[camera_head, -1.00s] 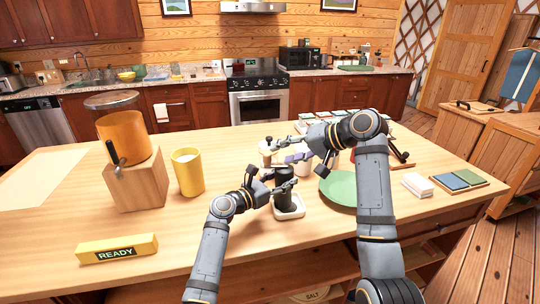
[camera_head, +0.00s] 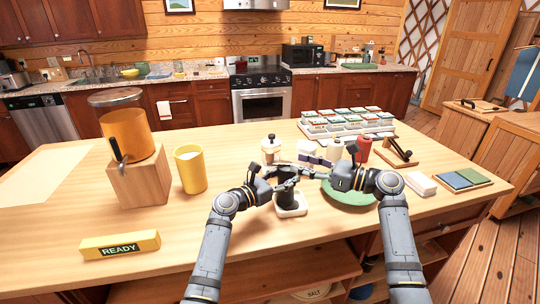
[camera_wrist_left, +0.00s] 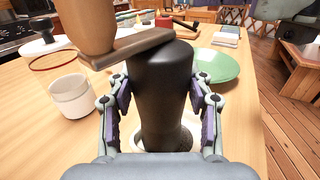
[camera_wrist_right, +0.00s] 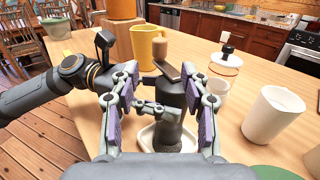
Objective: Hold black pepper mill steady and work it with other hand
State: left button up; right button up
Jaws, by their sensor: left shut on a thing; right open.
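The black pepper mill (camera_head: 287,196) stands upright on a small white tray (camera_head: 304,211) near the table's front edge. Its top has a flat crank bar (camera_wrist_left: 137,47) with a wooden knob (camera_wrist_left: 88,22), which also shows in the right wrist view (camera_wrist_right: 160,52). My left gripper (camera_head: 284,187) is shut around the mill's body; in the left wrist view its fingers flank the mill (camera_wrist_left: 163,95). My right gripper (camera_head: 316,173) is open and empty, to the right of the mill. In the right wrist view, the mill (camera_wrist_right: 167,122) and crank lie beyond its spread fingers.
A green plate (camera_head: 351,192) lies under my right arm. A yellow mug (camera_head: 190,170), a dispenser (camera_head: 128,128) and a READY bar (camera_head: 120,245) are left.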

aim_at(270, 152)
jog(key=x, duration=1)
jog(key=shift+w+a, duration=0.1)
jog(key=shift+a, duration=0.3)
grip_shut()
jog(key=shift+w+m+t+h, duration=0.3)
jog(key=shift+m+t+h, duration=0.35)
jog(key=shift+t, duration=0.45)
jog(key=shift+w+m+t+h, duration=0.4)
jog(key=shift+m+t+h, duration=0.25)
jog(key=shift+m+t, duration=0.35)
